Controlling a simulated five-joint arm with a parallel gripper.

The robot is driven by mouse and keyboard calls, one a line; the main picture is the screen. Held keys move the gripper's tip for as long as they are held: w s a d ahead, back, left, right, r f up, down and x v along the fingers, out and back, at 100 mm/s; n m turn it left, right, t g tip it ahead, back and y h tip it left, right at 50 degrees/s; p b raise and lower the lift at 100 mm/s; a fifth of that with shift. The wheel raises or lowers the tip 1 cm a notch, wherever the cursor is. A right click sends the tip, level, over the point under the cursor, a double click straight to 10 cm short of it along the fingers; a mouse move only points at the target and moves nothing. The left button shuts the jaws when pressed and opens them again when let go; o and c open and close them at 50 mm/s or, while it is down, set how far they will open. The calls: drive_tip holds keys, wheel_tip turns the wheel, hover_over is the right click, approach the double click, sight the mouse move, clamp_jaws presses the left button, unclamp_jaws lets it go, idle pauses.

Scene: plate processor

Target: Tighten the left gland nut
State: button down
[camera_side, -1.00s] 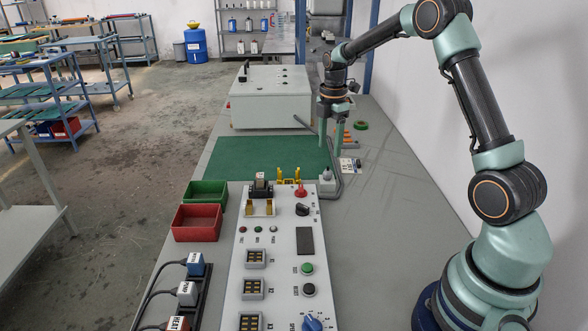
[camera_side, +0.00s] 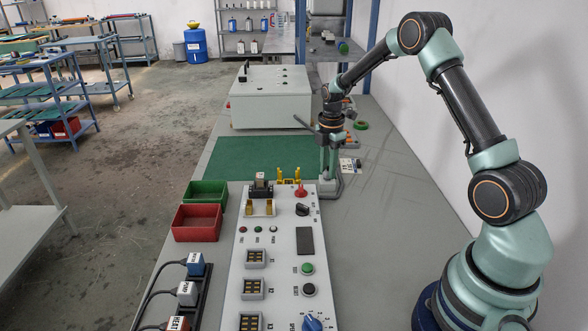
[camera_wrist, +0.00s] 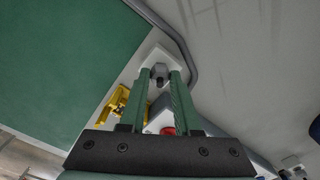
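A grey gland nut (camera_wrist: 159,72) sits at the far right corner of the white control panel, where the grey cable comes in. My gripper (camera_wrist: 160,76) points down over that corner, with one finger on each side of the nut in the wrist view. The fingers look apart, and I cannot tell whether they touch the nut. In the side view my gripper (camera_side: 328,170) hides most of the nut. No second gland nut can be made out.
A green mat (camera_side: 262,156) and a white box (camera_side: 270,100) lie beyond. The table on the right is mostly clear.

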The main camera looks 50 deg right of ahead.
drive_tip(key=shift+m, duration=0.3)
drive_tip(key=m, duration=0.5)
drive_tip(key=shift+m, duration=0.3)
drive_tip(key=m, duration=0.6)
drive_tip(key=shift+r, duration=0.1)
drive_tip(key=m, duration=0.6)
drive_tip(key=shift+m, duration=0.3)
drive_tip(key=m, duration=0.5)
drive_tip(key=shift+m, duration=0.3)
drive_tip(key=c, duration=0.6)
unclamp_jaws()
